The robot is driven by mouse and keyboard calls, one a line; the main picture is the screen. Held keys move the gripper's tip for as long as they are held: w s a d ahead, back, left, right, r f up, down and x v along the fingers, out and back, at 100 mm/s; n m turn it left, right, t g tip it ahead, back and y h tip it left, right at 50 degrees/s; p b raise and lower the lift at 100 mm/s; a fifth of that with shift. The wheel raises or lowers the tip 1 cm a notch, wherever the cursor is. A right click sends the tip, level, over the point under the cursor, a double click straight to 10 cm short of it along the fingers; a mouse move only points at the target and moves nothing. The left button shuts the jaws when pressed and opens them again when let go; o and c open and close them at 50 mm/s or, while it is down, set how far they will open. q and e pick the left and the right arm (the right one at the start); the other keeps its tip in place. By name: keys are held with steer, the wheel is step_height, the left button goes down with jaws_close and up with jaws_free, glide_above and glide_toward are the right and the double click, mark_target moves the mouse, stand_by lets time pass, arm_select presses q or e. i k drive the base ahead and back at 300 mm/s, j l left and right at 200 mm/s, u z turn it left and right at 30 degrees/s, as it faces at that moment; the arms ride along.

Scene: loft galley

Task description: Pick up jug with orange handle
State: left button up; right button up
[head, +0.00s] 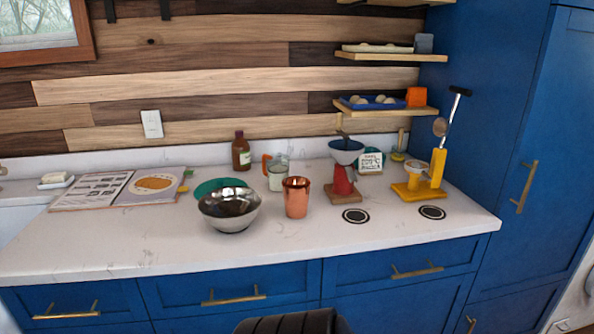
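A small clear jug with an orange handle (277,178) stands on the white counter toward the wall. Its handle is on its left side, and pale contents show through the glass. A copper cup (297,198) stands in front of it and to its right, close by. The lower right part of the jug is close to the cup's edge in the picture. Neither of my grippers is in view.
A steel bowl (230,208) stands front left of the jug, with a green disc (214,187) behind it. A brown bottle (241,152) stands behind left. A red grinder (343,178) and a yellow press (427,180) stand right. An open book (121,190) lies left. The front counter strip is clear.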

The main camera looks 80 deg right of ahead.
mark_target(277, 165)
steer(key=z, duration=2.65)
